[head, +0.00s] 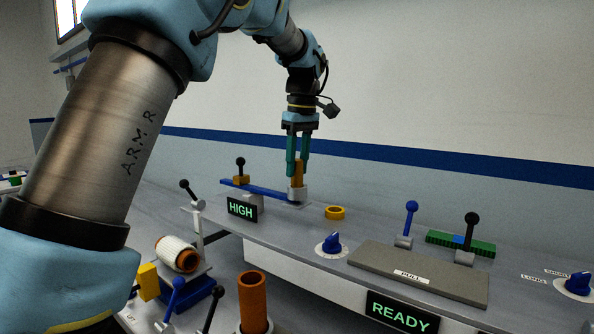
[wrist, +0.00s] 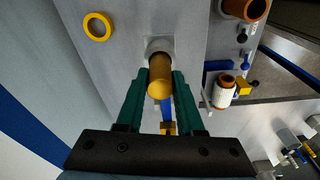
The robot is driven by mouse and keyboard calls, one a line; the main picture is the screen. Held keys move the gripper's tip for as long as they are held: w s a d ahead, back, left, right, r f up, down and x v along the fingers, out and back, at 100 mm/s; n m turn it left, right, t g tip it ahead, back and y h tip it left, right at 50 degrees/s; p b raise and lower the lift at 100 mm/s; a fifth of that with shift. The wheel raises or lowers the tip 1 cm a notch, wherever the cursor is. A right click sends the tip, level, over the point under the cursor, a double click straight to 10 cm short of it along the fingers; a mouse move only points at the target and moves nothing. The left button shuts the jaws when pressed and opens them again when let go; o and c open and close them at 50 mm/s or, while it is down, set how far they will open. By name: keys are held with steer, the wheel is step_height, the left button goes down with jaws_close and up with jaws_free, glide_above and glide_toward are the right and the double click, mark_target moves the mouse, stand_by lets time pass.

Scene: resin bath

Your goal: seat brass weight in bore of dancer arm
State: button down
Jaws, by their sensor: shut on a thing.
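The brass weight (head: 298,171) is an upright brass-coloured cylinder held between the green fingers of my gripper (head: 298,160). It also shows between the fingertips in the wrist view (wrist: 160,76). The dancer arm (head: 262,189) is a blue bar with a grey block (head: 298,194) at its right end. The weight's lower end is at the top of this block. In the wrist view the block (wrist: 160,45) shows just past the weight's far end. The bore is hidden by the weight, and I cannot tell whether the weight's tip is inside it.
A yellow ring (head: 335,212) lies on the bench right of the block. A blue dial (head: 332,244) and grey PULL plate (head: 420,275) are nearer, with an orange cylinder (head: 252,300) at the front.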

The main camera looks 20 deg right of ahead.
steer(key=shift+f, duration=0.8)
steer(key=shift+f, duration=0.2)
steer(key=c, duration=0.5)
jaws_free()
steer(key=shift+c, duration=0.2)
steer(key=shift+r, duration=0.15)
